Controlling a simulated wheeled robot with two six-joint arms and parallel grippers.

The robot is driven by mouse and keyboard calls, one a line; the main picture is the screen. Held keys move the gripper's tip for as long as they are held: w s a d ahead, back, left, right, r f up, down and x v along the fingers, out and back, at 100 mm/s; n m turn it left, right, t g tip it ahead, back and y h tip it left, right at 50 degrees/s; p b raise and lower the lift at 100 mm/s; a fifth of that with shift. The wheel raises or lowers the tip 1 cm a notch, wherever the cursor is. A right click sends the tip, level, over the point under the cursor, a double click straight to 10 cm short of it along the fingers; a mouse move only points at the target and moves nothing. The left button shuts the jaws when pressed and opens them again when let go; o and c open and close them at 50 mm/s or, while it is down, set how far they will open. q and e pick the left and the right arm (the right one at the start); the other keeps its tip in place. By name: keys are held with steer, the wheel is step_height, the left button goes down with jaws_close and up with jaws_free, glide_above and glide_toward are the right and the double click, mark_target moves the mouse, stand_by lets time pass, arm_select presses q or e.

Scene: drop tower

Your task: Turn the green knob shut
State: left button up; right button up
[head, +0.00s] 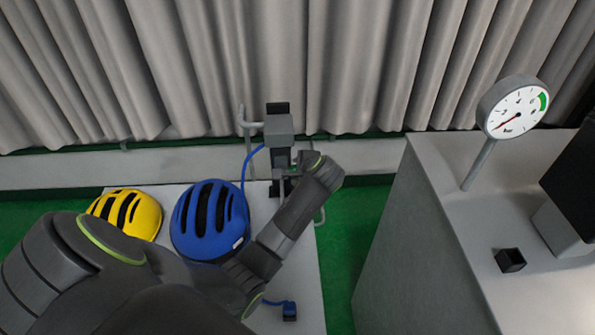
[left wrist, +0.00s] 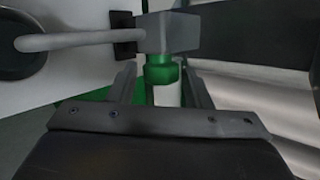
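The green knob (left wrist: 162,72) sits below a grey block (left wrist: 168,32) with a grey pipe running left from it in the left wrist view. My left gripper (left wrist: 160,88) is open, with one finger on each side of the knob. Small gaps show between the knob and the fingers. In the head view the grey block (head: 279,126) stands on a dark post, and my left wrist largely hides the knob behind it. My right gripper is not in view.
A yellow helmet (head: 127,213) and a blue helmet (head: 209,219) lie on a pale surface beside my left arm. A round gauge (head: 513,108) stands on a grey cabinet (head: 440,230) at right, near a small black box (head: 510,260). A pleated curtain (head: 340,60) hangs behind.

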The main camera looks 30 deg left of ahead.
arm_select(q)
steer(key=c, duration=0.7)
steer(key=shift+f, duration=0.15)
steer(key=shift+s+f+t+y+b, duration=0.1)
steer(key=shift+f+t+y+b, duration=0.2)
steer(key=shift+t+y+b, duration=0.65)
steer(key=t+y+b, duration=0.1)
steer(key=b, duration=0.1)
steer(key=n+t+y+b, duration=0.1)
steer(key=b, duration=0.2)
steer(key=shift+d+f, duration=0.1)
steer(key=shift+f, duration=0.1)
steer(key=shift+r+t+y+b, duration=0.1)
steer(key=shift+t+y+b, duration=0.25)
steer(key=shift+b, duration=0.6)
steer(key=shift+r, duration=0.15)
